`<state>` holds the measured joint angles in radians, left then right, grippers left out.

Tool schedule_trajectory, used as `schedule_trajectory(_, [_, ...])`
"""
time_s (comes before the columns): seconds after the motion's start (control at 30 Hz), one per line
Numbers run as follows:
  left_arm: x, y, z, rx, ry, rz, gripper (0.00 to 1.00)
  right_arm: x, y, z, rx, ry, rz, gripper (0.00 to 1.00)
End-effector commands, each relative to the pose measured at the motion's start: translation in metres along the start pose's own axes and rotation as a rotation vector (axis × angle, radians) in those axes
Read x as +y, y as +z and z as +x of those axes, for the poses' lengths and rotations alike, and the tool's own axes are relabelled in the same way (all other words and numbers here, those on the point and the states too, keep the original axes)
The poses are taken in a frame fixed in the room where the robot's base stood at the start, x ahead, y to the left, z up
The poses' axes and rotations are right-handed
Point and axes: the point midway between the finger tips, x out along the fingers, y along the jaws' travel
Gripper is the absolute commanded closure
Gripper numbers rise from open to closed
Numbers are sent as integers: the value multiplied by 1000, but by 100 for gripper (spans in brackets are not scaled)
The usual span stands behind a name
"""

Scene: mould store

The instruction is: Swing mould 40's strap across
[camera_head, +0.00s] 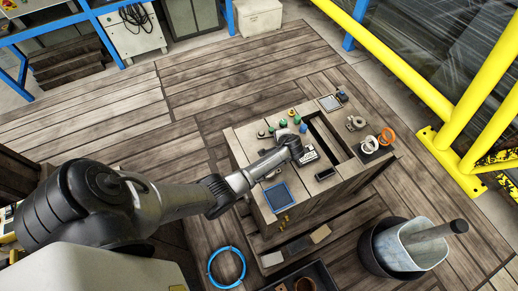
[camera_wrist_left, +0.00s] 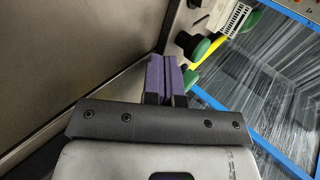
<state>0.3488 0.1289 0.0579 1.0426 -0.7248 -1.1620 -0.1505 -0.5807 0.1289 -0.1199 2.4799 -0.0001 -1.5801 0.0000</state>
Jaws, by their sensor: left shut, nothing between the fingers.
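My left gripper (camera_head: 306,156) is over the middle of the wooden bench in the head view, beside a dark slot in its top. In the left wrist view its purple fingertips (camera_wrist_left: 166,78) are together with nothing between them. Several green knobs (camera_head: 283,123) stand on the bench just beyond the gripper. Green knobs (camera_wrist_left: 208,47) and a yellow strip (camera_wrist_left: 195,64) show just right of the fingertips in the left wrist view. I cannot make out a number 40 or tell which part is the strap. My right gripper is not in view.
The bench (camera_head: 243,143) also carries a blue-rimmed tray (camera_head: 279,197), an orange ring (camera_head: 387,136) and a white ring (camera_head: 370,144). A black bin (camera_head: 372,262) stands at the lower right. Yellow rails (camera_head: 410,75) run along the right. The plank floor behind is clear.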

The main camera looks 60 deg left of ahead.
Motion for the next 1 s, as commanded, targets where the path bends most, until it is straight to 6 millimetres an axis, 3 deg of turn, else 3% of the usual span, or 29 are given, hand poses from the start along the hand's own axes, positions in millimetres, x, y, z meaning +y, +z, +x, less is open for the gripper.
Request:
schedule_trajectory(0.3, [-6, -6, 9, -112, 2, -103, 100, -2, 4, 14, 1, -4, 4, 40])
schedule_trajectory(1.0, [-9, -7, 10, -150, 1, -138, 100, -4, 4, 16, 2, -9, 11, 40])
